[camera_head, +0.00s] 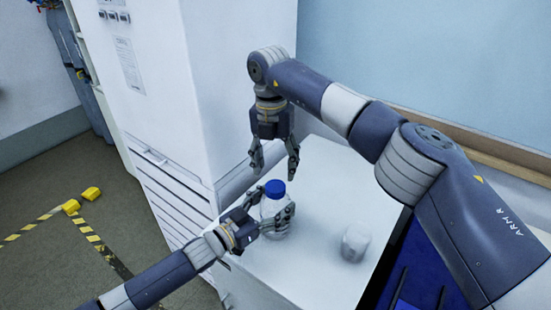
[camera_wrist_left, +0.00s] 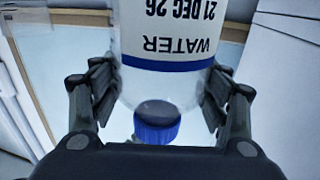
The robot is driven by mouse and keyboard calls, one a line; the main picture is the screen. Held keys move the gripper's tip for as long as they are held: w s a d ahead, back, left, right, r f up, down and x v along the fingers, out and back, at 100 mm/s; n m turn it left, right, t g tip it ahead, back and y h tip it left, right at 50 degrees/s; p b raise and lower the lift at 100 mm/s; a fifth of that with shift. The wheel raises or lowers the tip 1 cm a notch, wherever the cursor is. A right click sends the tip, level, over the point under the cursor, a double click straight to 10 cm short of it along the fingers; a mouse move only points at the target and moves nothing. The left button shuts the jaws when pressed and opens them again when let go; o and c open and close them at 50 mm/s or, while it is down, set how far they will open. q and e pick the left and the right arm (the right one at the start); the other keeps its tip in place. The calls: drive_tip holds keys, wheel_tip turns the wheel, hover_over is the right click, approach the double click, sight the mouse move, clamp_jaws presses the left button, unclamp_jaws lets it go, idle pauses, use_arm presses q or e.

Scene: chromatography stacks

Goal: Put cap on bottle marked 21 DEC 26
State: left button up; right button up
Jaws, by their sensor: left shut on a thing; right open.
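A clear bottle (camera_head: 274,208) stands upright on the white worktop in the head view. In the left wrist view its label (camera_wrist_left: 172,40) shows upside down and reads "WATER" and "21 DEC 26". A blue cap (camera_head: 275,188) sits at the bottle's mouth; it also shows in the left wrist view (camera_wrist_left: 157,128). I cannot tell whether it is fully seated. My left gripper (camera_head: 270,212) is shut around the bottle's body, with fingers on both sides. My right gripper (camera_head: 275,168) is open and empty, pointing down just above the cap, fingertips apart from it.
A white rounded container (camera_head: 356,242) stands on the worktop (camera_head: 320,185) to the right of the bottle. A tall white cabinet (camera_head: 160,90) rises behind at the left. A dark blue bin-like thing (camera_head: 425,275) lies beyond the worktop's right edge. Yellow blocks (camera_head: 91,193) lie on the floor.

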sight(276, 186)
drive_tip(key=n, duration=0.6)
drive_tip(key=shift+r+n, duration=0.2)
drive_tip(key=shift+n, duration=0.2)
drive_tip(key=n, duration=0.6)
drive_tip(key=shift+r, duration=0.2)
drive_tip(key=n, duration=0.7)
drive_tip(key=shift+r, duration=0.2)
drive_tip(key=n, duration=0.4)
drive_tip(key=shift+s+r+n, duration=0.1)
drive_tip(key=shift+r+n, duration=0.05)
drive_tip(key=shift+n, duration=0.15)
drive_tip(key=n, duration=0.3)
drive_tip(key=shift+f, duration=3.95)
drive_tip(key=shift+c, duration=0.5)
